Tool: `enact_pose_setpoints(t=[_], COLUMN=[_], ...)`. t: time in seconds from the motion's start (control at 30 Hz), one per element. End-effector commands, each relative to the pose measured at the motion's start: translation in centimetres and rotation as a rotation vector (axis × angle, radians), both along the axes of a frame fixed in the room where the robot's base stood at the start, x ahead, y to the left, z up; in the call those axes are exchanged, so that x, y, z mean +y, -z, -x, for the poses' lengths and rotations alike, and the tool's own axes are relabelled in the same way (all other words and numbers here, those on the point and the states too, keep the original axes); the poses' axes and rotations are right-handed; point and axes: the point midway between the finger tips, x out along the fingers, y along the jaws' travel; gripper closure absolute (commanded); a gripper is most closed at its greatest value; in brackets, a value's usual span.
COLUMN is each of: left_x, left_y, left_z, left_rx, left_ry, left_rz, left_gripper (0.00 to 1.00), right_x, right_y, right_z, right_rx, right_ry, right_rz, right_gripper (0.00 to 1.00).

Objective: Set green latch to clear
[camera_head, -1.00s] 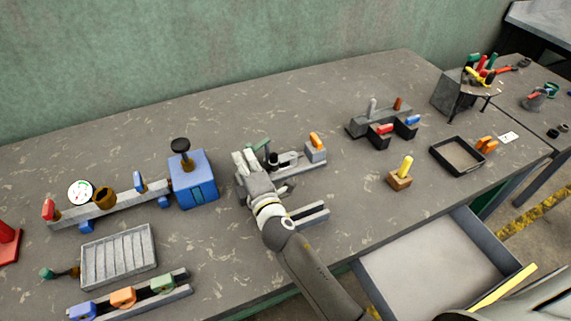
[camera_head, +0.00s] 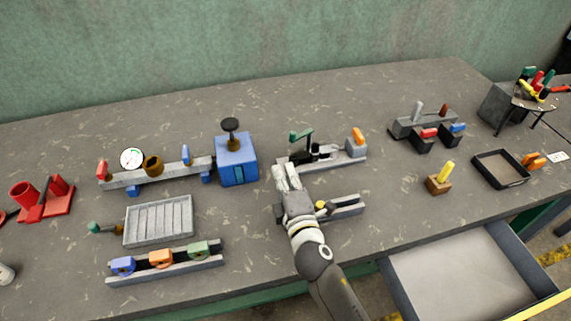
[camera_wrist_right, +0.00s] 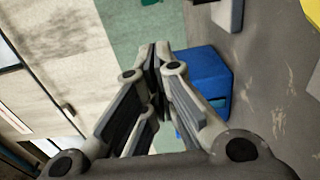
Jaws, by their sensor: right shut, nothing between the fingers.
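A lever with a green handle (camera_head: 301,135) stands raised on a grey fixture (camera_head: 335,164) near the middle of the table in the head view. Its dark base sits beside an orange-handled part (camera_head: 358,137) at the fixture's right end. My right gripper (camera_head: 285,172) is shut and empty, just in front of the fixture's left end. Whether it touches the fixture I cannot tell. The wrist view shows its fingers (camera_wrist_right: 155,58) together, with the blue block beyond them; the green lever is not recognisable there. My left gripper is not in view.
The blue block (camera_head: 237,162) with a black knob stands left of the fixture. A second grey rail (camera_head: 345,210) with a yellow knob lies beside my right wrist. A grey tray (camera_head: 159,222) and a rail with coloured blocks (camera_head: 165,265) are further left. An open drawer (camera_head: 460,270) is at front right.

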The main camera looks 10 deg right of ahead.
Motion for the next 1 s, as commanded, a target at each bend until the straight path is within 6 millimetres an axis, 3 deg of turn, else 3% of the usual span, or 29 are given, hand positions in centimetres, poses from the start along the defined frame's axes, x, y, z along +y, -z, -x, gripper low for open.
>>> enact_pose_setpoints(t=[0.1, 0.2, 0.6, 1.0], left_x=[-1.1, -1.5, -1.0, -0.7], left_y=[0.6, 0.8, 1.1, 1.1], left_z=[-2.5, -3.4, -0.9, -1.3], left_rx=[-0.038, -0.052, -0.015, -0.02], left_ry=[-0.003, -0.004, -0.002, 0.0], left_rz=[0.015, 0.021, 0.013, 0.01], left_gripper=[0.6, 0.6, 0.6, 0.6], right_x=[0.6, 1.0, 1.2, 1.2], right_y=[0.3, 0.2, 0.0, 0.0], right_z=[2.0, 3.1, 3.9, 3.9], right_rx=[0.003, 0.001, 0.0, 0.0], right_ry=[-0.001, -0.002, -0.001, -0.001], right_rz=[-0.005, -0.003, -0.001, -0.002], right_gripper=[1.0, 1.0, 1.0, 1.0])
